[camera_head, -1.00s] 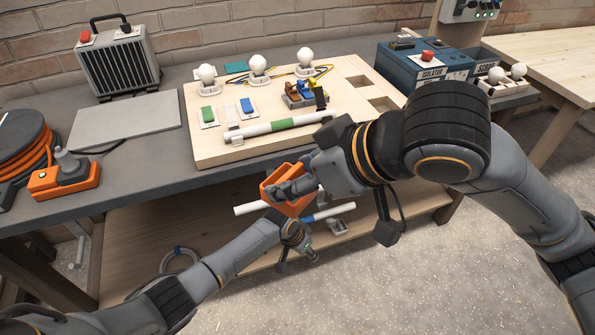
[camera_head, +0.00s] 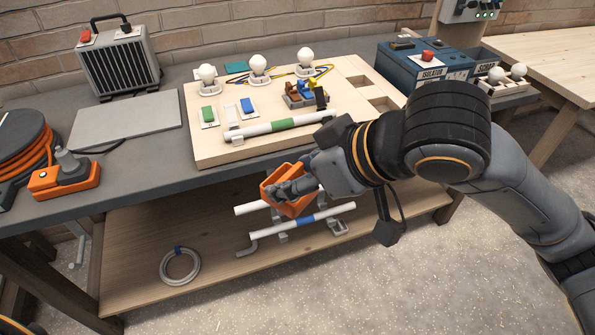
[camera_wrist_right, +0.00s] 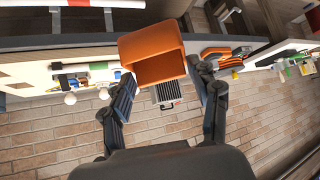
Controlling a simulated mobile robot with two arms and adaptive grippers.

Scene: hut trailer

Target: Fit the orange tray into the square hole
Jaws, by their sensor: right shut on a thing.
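The orange tray (camera_head: 270,192) is an open box held in the air in front of the bench's front edge. My right gripper (camera_head: 293,188) is shut on it. In the right wrist view the tray (camera_wrist_right: 152,50) sits at the fingertips of the right gripper (camera_wrist_right: 160,83), tilted, its hollow inside showing. Two square-looking holes show on the right side of the pale wooden board (camera_head: 215,155): a rear hole (camera_head: 362,82) and a front hole (camera_head: 384,103). The tray is apart from both. My left gripper is out of view.
The board carries bulbs (camera_head: 259,64), switches (camera_head: 247,106), a figure block (camera_head: 305,95) and a green-banded tube (camera_head: 283,126) along its front. A blue isolator box (camera_head: 430,70) stands right of the holes. A lower shelf (camera_head: 130,270) holds a blue-banded tube (camera_head: 305,222).

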